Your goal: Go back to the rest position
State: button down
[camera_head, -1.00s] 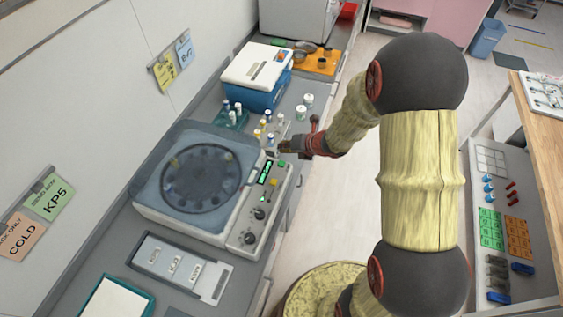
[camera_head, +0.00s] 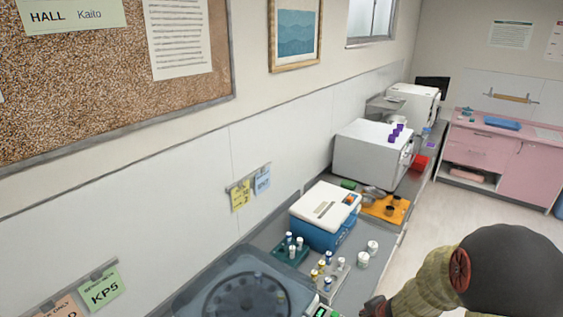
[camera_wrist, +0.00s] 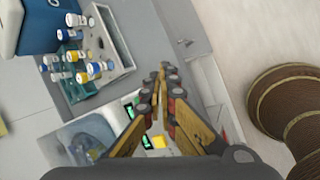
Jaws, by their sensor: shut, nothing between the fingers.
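My gripper (camera_wrist: 160,76) shows in the wrist view with its fingers together and nothing between them. It is above the grey counter edge, beside the vial racks and the centrifuge. In the head view only a small part of my gripper (camera_head: 375,306) shows at the bottom edge, and its fingertips cannot be made out there. My arm, with a yellow sleeve and a dark joint, fills the lower right of the head view.
The counter holds a centrifuge (camera_head: 245,290), a teal vial rack (camera_head: 290,254), a pale vial rack (camera_head: 331,284), white jars (camera_head: 372,247), a blue cooler box (camera_head: 325,215) and an orange tray (camera_head: 386,209). Clear floor (camera_head: 425,225) lies to the right.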

jog(key=s+d+r+m+g+h+b, duration=0.4)
jog(key=s+r+m, duration=0.4)
jog(key=s+m, duration=0.55)
jog(key=s+a+r+m+t+y+b, duration=0.3)
jog(key=s+a+r+m+b, duration=0.6)
jog(key=s+a, duration=0.3)
jog(key=shift+s+a+r+b, duration=0.2)
jog(key=shift+r+b, duration=0.15)
jog(key=shift+r, duration=0.3)
jog(key=shift+w+m, duration=0.1)
jog(key=shift+m, duration=0.15)
dwell(4.6)
